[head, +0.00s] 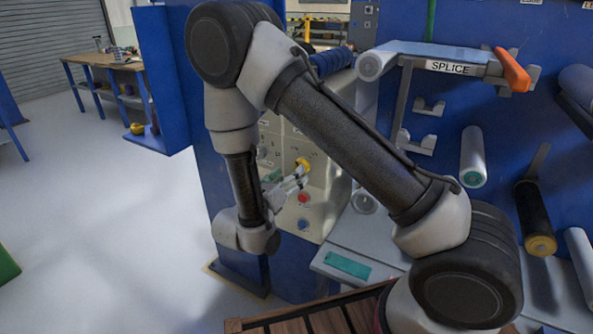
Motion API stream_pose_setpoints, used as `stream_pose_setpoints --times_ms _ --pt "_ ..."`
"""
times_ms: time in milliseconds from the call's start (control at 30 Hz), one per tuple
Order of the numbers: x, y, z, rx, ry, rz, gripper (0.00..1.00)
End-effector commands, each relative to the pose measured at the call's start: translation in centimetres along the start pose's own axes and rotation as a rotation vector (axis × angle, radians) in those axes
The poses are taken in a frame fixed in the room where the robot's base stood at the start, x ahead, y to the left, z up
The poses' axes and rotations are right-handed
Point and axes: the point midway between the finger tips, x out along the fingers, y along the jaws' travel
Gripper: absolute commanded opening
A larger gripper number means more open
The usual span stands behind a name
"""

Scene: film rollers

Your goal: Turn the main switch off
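A beige control panel (318,202) is set in the blue machine front behind my arm. A round yellow piece (303,163), which looks like the main switch, sits on its upper part. Its handle position is too small to tell. My gripper (302,176) reaches toward the panel from the left, with its fingertips just below the yellow piece. I cannot tell whether they touch it or whether the fingers are open or shut. A red button (303,198) and a blue button (303,224) are lower on the panel. My arm hides part of the panel.
Film rollers, such as a white one (473,157) and a dark one (535,218), stick out at the right. A SPLICE shelf (440,58) with an orange handle (512,70) is above. A wooden slatted platform (315,322) lies below.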

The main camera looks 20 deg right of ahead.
Motion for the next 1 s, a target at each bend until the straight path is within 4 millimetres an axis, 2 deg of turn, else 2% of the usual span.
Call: stream_pose_setpoints --times_ms 33,100,333,733,800,867,967,1000 --pt "-1.3 0.1 0.0 0.000 -0.002 0.006 0.67" --pt "-2.8 0.1 0.0 0.000 -0.002 0.006 0.67" --pt "-5.9 0.1 0.0 -0.001 -0.001 0.002 0.67" --pt "-6.3 0.0 0.0 0.002 0.000 0.000 0.67" --pt "-6.2 0.0 -0.5 0.024 0.021 -0.001 0.67" --pt "-6.0 -0.8 -1.4 0.043 0.058 -0.032 0.67" --pt "-5.6 -3.1 -3.6 0.077 0.137 -0.122 0.67" --pt "-5.5 -4.5 -4.4 0.101 0.178 -0.173 0.67"
